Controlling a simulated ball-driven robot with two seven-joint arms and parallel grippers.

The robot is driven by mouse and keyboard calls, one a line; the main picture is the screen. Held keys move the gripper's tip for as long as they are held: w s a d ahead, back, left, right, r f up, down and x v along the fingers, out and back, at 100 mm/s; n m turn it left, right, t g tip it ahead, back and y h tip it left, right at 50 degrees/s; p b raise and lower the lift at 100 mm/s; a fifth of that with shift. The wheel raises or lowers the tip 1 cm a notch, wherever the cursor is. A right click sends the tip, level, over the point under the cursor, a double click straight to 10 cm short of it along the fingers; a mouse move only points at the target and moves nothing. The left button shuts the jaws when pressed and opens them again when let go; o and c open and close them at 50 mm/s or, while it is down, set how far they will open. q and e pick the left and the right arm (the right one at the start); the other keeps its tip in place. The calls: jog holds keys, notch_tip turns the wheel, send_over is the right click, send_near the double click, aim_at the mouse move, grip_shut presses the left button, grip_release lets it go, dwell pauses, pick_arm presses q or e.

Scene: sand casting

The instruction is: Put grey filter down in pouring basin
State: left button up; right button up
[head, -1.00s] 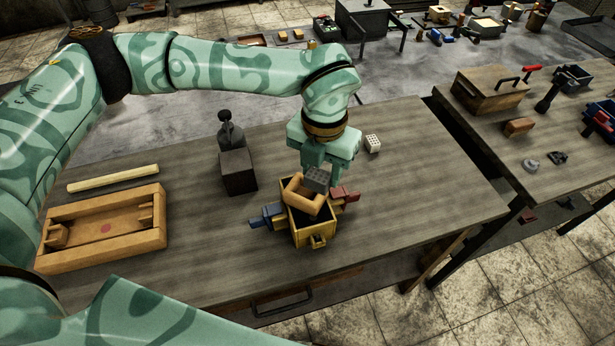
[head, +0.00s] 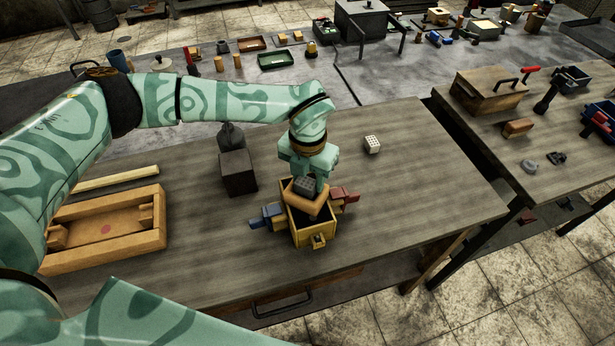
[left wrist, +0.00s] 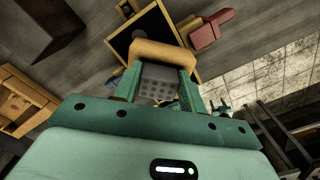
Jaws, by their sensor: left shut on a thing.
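My left gripper (head: 312,168) is shut on the grey filter (head: 305,185), a small block with holes. The filter is over the tan pouring basin (head: 320,207), and its underside is hidden, so I cannot tell if it touches the basin. The basin is on the yellow-edged flask (head: 318,240), whose dark inside shows beside it. In the left wrist view, the filter (left wrist: 160,84) is between the fingers, with one tan wall of the basin (left wrist: 163,53) just beyond it. My right gripper is not in view.
A blue piece (head: 267,216) and a red piece (head: 345,196) stick out from the flask's sides. A white block with holes (head: 372,144) lies behind right. A dark block (head: 238,172) and a wooden frame (head: 105,250) stand left. The table's right part is clear.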

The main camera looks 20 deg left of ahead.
aim_at(308, 179)
pick_arm(q)
jog(key=shift+s+a+f, duration=0.1)
jog(key=shift+s+f, duration=0.55)
jog(key=shift+f, duration=0.35)
jog(key=o, duration=1)
jog(key=shift+c, duration=0.2)
jog(key=shift+o, duration=0.3)
jog(key=r, duration=0.1)
jog(key=w+r, duration=0.1)
jog(key=r, duration=0.2)
jog(key=shift+w+d, duration=0.2)
jog(key=shift+w, duration=0.05)
notch_tip(308, 179, up, 9)
jog(key=shift+s+r, duration=0.15)
jog(key=shift+r, duration=0.05)
jog(key=shift+a, duration=0.1)
